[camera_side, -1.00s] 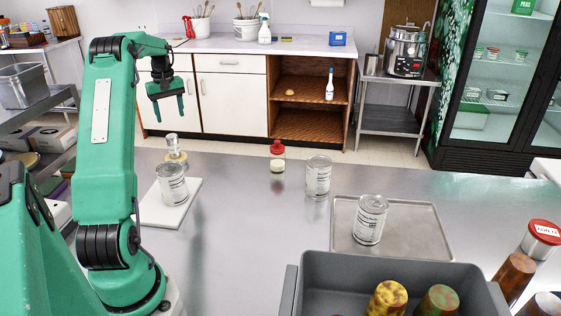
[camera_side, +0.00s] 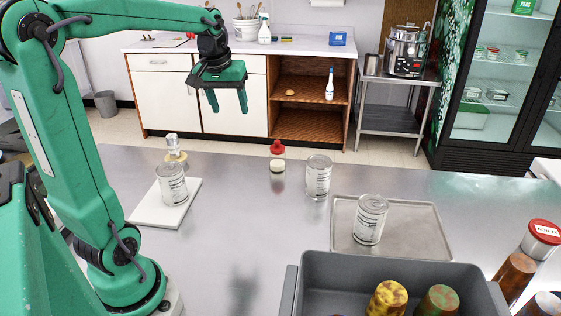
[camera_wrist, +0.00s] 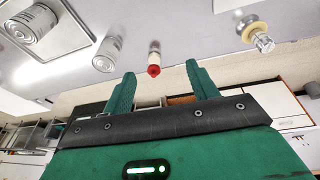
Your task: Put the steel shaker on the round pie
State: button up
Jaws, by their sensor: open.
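The small steel shaker (camera_side: 172,141) stands upright at the back left of the steel counter. It appears to rest on top of the round, tan pie (camera_side: 178,157), which is partly hidden by a can. In the wrist view the shaker (camera_wrist: 264,43) also overlaps the yellowish pie (camera_wrist: 247,24). My gripper (camera_side: 228,107) is raised well above the counter, to the right of the shaker and pie and apart from both. Its fingers are spread with nothing between them, as the wrist view of the gripper (camera_wrist: 161,72) also shows.
One can (camera_side: 172,184) stands on a white board (camera_side: 150,211), another can (camera_side: 318,177) on bare counter. A third can (camera_side: 370,220) stands on a metal tray (camera_side: 419,220). A red-topped shaker (camera_side: 277,150) stands at the back. A grey bin (camera_side: 330,268) is in front.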

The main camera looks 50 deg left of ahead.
jog(key=s+d+f+m+t, duration=0.1)
jog(key=s+d+m, duration=0.3)
jog(key=d, duration=0.5)
jog(key=s+d+f+m+t+h, duration=0.1)
jog(key=s+d+f+m+t, duration=0.1)
jog(key=s+d, duration=0.6)
jog(key=shift+d+f+m, duration=0.55)
jog(key=shift+f+m, duration=0.05)
jog(key=shift+m, duration=0.5)
